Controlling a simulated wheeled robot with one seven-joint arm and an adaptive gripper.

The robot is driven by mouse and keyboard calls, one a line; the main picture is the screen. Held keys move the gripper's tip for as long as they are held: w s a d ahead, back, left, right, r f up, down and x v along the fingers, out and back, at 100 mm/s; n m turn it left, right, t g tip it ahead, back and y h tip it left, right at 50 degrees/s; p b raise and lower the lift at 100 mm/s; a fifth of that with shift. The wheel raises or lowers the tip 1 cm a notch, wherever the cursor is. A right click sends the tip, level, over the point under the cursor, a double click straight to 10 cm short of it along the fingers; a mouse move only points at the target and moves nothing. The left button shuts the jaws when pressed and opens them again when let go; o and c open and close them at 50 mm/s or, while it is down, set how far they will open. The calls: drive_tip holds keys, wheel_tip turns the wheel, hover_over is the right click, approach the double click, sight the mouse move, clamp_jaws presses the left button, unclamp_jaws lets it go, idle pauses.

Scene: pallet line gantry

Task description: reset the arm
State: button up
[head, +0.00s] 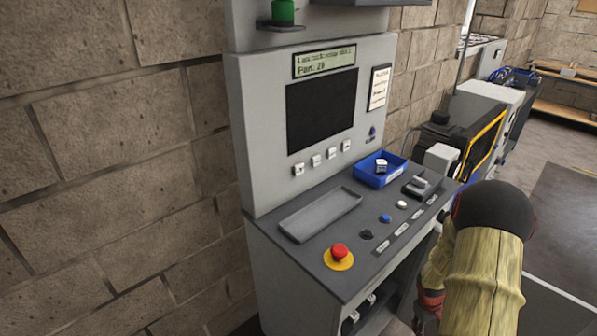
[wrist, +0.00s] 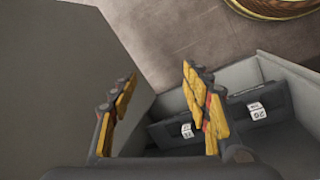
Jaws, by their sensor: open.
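My gripper (wrist: 160,115) is open in the wrist view, its two yellow-padded fingers apart with nothing between them. Below and to the right of the fingers is a grey open compartment (wrist: 290,72) with dark parts inside that carry small white number tags. In the head view my arm, in a tan sleeve with a dark round joint, hangs at the lower right in front of the console. A little of my gripper (head: 430,300) shows there at the sleeve's left edge; most of it is hidden.
The grey control console (head: 250,130) stands against a block wall. Its desk holds an empty grey tray (head: 320,213), a blue bin (head: 372,182) with a small item, a red emergency button (head: 339,252) and several smaller controls. Machines with a yellow-framed panel (head: 484,145) stand behind. Floor at right is open.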

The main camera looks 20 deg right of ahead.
drive_tip(key=s+a+r+t+y, duration=0.1)
drive_tip(key=a+r+t, duration=0.2)
drive_tip(key=a+r, duration=1.6)
drive_tip(key=s+a+r+n+t+y+p, duration=0.1)
drive_tip(key=s+a+r+t, duration=0.1)
drive_tip(key=a+r, duration=1.8)
wheel_tip(320, 180, up, 4)
drive_tip(key=shift+a+r+t+y, duration=0.15)
drive_tip(key=shift+a+t+y, duration=0.2)
drive_tip(key=shift+t, duration=0.45)
drive_tip(key=shift+d, duration=0.2)
drive_tip(key=shift+c, duration=1.4)
